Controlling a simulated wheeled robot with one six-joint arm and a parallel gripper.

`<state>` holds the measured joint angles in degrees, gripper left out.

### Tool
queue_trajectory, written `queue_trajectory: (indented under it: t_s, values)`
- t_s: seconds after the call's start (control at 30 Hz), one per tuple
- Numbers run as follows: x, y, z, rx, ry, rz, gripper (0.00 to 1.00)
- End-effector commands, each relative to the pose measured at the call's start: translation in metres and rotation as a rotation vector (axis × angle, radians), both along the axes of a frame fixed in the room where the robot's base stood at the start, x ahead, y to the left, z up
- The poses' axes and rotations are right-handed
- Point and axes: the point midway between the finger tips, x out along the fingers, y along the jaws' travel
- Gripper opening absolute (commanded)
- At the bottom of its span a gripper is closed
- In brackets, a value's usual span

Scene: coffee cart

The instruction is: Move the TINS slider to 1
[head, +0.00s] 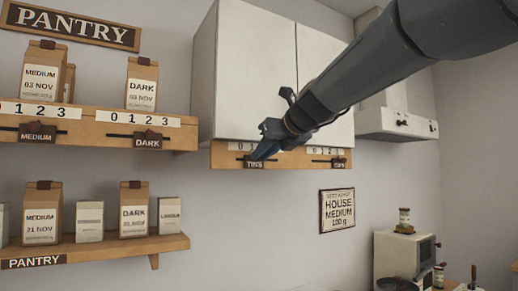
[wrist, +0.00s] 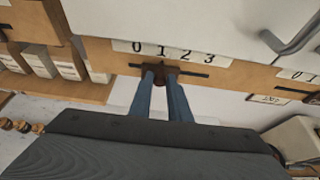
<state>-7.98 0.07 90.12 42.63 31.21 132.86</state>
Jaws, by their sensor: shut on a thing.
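The TINS slider (head: 253,163) is on a wooden strip under the white wall cabinet, its label partly covered by my gripper in the head view. In the wrist view, the brown slider knob (wrist: 165,70) sits in a dark slot (wrist: 195,74) below a white scale (wrist: 172,52) marked 0, 1, 2, 3. The knob is about under the 1, perhaps slightly to its right. My gripper (head: 262,152) reaches it from the front; its two blue fingers (wrist: 165,80) are shut on the knob. Part of the scale is hidden behind my gripper in the head view.
A second slider (head: 338,162) is to the right on the same strip. The white cabinet (head: 250,70) with a handle (wrist: 295,38) is directly above. Pantry shelves with bags and the MEDIUM (head: 37,134) and DARK (head: 148,140) sliders are left.

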Motion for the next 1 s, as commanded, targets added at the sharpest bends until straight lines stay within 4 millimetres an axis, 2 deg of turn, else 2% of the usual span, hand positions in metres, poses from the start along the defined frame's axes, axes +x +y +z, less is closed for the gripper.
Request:
queue_trajectory:
  t_s: [0.3,0.33,0.43,0.77,1.0]
  values:
    - [0.0,-0.007,0.001,0.001,-0.003,-0.018,0.0]
    - [0.0,-0.007,0.001,0.001,-0.003,-0.018,0.18]
    - [0.0,-0.006,0.001,0.001,-0.003,-0.017,0.35]
    - [-0.002,-0.007,0.002,0.001,-0.003,-0.016,0.35]
    - [-0.028,-0.022,0.014,0.0,-0.006,-0.016,0.35]
